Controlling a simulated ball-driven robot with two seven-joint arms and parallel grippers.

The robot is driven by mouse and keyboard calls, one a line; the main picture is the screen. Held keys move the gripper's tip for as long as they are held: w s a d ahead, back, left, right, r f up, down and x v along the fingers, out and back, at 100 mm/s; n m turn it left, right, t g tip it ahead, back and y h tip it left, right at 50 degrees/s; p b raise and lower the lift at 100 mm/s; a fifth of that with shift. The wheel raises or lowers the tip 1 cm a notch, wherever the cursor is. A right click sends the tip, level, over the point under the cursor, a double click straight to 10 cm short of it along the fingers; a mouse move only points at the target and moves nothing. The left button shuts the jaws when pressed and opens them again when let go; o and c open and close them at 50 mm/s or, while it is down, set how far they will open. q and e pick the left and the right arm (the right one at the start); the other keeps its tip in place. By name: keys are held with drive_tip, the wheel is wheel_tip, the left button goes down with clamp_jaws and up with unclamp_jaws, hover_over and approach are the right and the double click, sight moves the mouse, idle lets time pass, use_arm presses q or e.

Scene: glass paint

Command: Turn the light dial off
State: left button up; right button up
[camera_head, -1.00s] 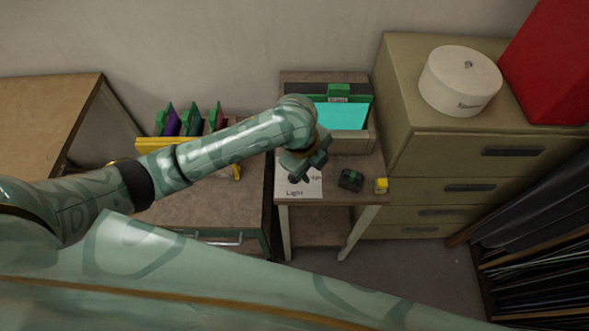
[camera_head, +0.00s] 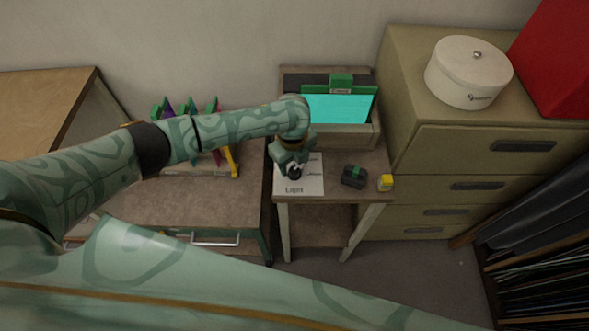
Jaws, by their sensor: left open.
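My left gripper is open and points down over the sheet's left part. Whether it touches the dial cannot be seen. My right gripper is not in view.
A dark box with a green mark (camera_head: 354,176) and a yellow block (camera_head: 385,182) sit right of the sheet. A lit cyan panel in a green frame (camera_head: 340,106) stands behind. A drawer cabinet (camera_head: 470,160) blocks the right side.

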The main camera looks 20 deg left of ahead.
sight(294, 172)
use_arm(q)
drive_tip(key=shift+f+b, duration=0.3)
drive_tip(key=shift+f, duration=0.95)
drive_tip(key=c, duration=1)
drive_tip(key=shift+o, duration=0.2)
drive_tip(key=shift+d, duration=0.1)
